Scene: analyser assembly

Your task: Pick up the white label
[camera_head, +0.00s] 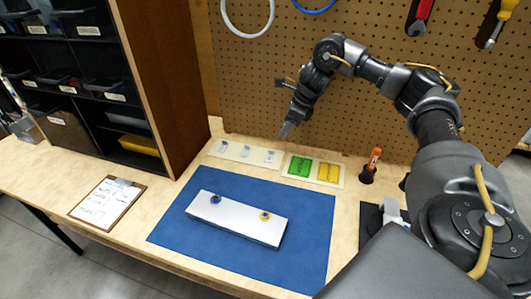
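Several small whitish pieces lie on a pale strip (213,149) at the back of the table; I cannot tell which of them is the white label. My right gripper (286,131) points down above the back of the table, close to the right end of this strip. Its fingers look narrow and close together, and I cannot make out whether they are open or hold anything. My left gripper is not in view.
A white box (240,220) with a blue and a yellow fitting lies on a blue mat (305,262). Right of the strip are a green piece (300,166) and a yellow piece (329,172). An orange-topped tool (374,160) stands farther right. A clipboard (106,200) and shelf (180,90) are left.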

